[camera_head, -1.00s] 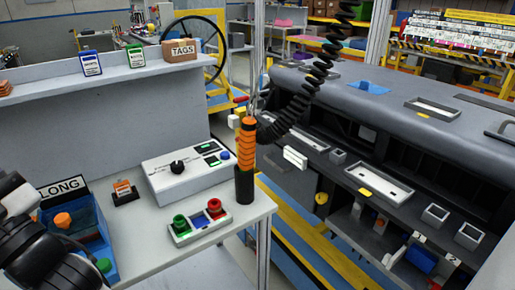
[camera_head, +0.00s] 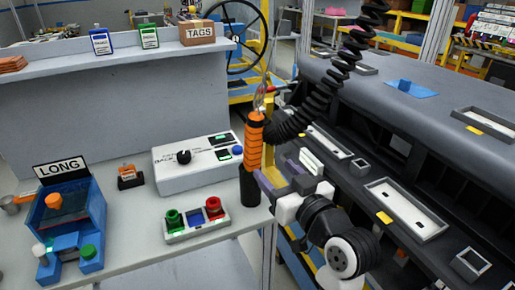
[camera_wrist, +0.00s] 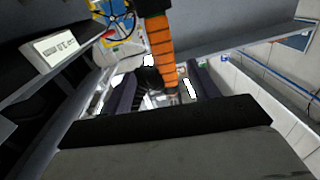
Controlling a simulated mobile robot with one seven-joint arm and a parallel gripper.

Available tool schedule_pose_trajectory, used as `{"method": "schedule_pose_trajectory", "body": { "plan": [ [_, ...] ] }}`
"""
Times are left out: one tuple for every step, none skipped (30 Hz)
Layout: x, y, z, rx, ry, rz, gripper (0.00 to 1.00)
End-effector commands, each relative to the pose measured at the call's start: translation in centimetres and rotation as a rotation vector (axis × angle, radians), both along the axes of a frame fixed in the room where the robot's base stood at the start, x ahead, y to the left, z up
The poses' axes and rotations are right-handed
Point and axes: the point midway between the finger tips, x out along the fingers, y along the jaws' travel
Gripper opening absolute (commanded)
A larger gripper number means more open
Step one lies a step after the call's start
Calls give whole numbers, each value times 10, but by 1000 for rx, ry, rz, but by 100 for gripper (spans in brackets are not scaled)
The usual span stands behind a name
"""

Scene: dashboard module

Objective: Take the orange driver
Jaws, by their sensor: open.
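The orange driver (camera_head: 255,140) stands upright at the right end of the grey workbench (camera_head: 135,225). Its lower part is black, and a black coiled cord (camera_head: 328,85) runs up from its top. My gripper (camera_head: 277,172) is open and empty, just right of the driver's lower orange grip. In the wrist view, the ribbed orange driver (camera_wrist: 160,45) lies ahead, in line with the gap between my two dark fingers (camera_wrist: 163,88). I cannot tell whether the driver is between the fingertips or just beyond them.
A white control box (camera_head: 190,165) and a panel with green and red buttons (camera_head: 190,232) lie left of the driver. A blue LONG bin (camera_head: 92,215) is further left. The dark dashboard module (camera_head: 400,110) fills the right side, close to my arm.

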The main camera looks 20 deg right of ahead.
Motion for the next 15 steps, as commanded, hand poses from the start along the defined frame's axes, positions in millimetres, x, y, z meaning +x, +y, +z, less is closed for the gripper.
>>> {"method": "schedule_pose_trajectory", "body": {
  "plan": [
    [11, 4, 2, 0, 1, 7, 60],
    [18, 4, 2, 1, 2, 7, 60],
    [26, 5, 3, 2, 1, 6, 60],
    [32, 6, 3, 2, 1, 7, 60],
    [38, 7, 3, 2, 1, 6, 60],
    [45, 8, 2, 1, 1, 6, 60],
    [50, 8, 3, 1, 0, 4, 60],
    [54, 8, 3, 0, 0, 4, 60],
    [60, 9, 2, 0, 0, 5, 60],
    [63, 9, 2, -1, -1, 4, 60],
    [65, 9, 2, -1, -1, 3, 60],
    [67, 10, 2, -2, -1, 2, 60],
    [69, 10, 1, -1, -1, 2, 60],
    [70, 10, 1, -1, -1, 2, 60],
    [73, 10, 2, 0, -1, 3, 60]
  ]
}}
